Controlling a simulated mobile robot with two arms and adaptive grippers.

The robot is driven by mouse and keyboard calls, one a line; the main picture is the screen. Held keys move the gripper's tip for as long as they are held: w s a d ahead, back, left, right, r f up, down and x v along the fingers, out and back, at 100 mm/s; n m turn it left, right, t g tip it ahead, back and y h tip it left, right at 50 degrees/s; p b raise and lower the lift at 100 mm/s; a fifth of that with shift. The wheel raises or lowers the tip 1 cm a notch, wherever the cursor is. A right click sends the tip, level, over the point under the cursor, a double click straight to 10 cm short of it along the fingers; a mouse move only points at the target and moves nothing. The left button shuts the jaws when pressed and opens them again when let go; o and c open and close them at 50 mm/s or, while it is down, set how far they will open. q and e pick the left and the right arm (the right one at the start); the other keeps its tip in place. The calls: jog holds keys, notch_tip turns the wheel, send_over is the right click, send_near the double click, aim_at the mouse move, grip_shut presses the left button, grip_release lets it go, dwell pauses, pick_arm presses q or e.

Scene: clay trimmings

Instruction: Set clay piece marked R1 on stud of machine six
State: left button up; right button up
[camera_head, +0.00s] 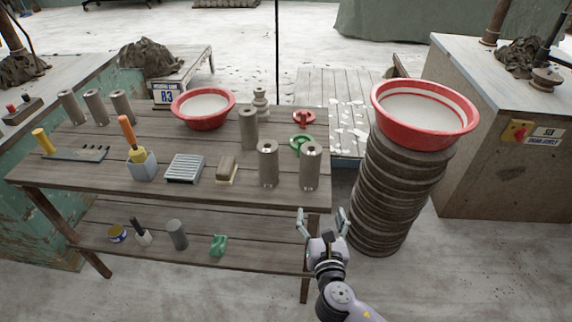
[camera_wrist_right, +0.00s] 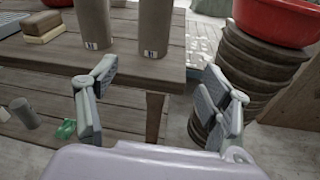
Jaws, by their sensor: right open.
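Several grey-brown clay cylinders stand upright on the wooden table. Two are at its front right corner, a left one (camera_head: 268,165) and a right one (camera_head: 311,167); a third (camera_head: 249,130) is just behind. In the right wrist view the front pair, left (camera_wrist_right: 93,22) and right (camera_wrist_right: 155,28), carry small white labels too small to read, so I cannot tell which is R1. My right gripper (camera_head: 322,222) is open and empty, in front of and below the table's right front corner; it also shows in the wrist view (camera_wrist_right: 160,85). I cannot identify machine six or its stud. My left gripper is out of view.
A stack of round discs (camera_head: 390,200) topped by a red bowl (camera_head: 425,112) stands right of the table (camera_head: 80,180). A large cabinet (camera_head: 490,180) is further right. A brush holder (camera_head: 143,167), grey ribbed block (camera_head: 185,168) and sponge block (camera_head: 228,167) sit along the table front.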

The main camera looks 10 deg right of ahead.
jog(key=n+t, duration=0.2)
send_near(312, 162)
jog(key=w, duration=0.6)
jog(key=shift+w+d+r+p, duration=0.2)
jog(key=shift+w+p, duration=0.1)
jog(key=shift+w+d, duration=0.2)
jog(key=shift+w, duration=0.65)
jog(key=w, duration=0.2)
jog(key=w+d, duration=0.1)
jog(key=w, duration=0.1)
jog(key=shift+w+f, duration=0.2)
jog(key=shift+w, duration=0.1)
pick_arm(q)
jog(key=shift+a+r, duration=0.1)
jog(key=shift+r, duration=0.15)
pick_arm(e)
jog(key=shift+c, duration=0.5)
grip_shut()
jog(key=shift+r, duration=0.2)
